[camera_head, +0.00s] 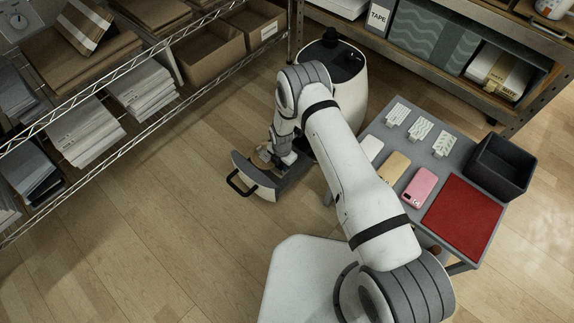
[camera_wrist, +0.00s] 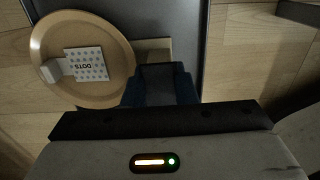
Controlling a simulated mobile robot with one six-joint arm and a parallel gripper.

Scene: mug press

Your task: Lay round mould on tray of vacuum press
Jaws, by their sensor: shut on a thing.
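The round mould (camera_wrist: 118,73) is a tan disc with a raised rim, in the upper left of the wrist view. A white card marked DOTS (camera_wrist: 88,66) lies on it, with a pale block at the card's left. My gripper (camera_wrist: 161,72) is shut at the mould's right side, where a tan tab shows. The grey tray (camera_head: 262,190) of the vacuum press (camera_head: 352,92) is pulled out, black handle at its left. My gripper (camera_head: 274,160) is over the tray, mostly hiding the mould in the head view. I cannot tell whether the mould touches the tray.
A grey side table (camera_head: 398,155) at right holds pattern cards, white, tan and pink (camera_head: 419,187) phone cases and a red mat (camera_head: 464,217). A dark bin (camera_head: 500,167) stands at its far right. Wire shelves (camera_head: 130,72) with paper and boxes stand left.

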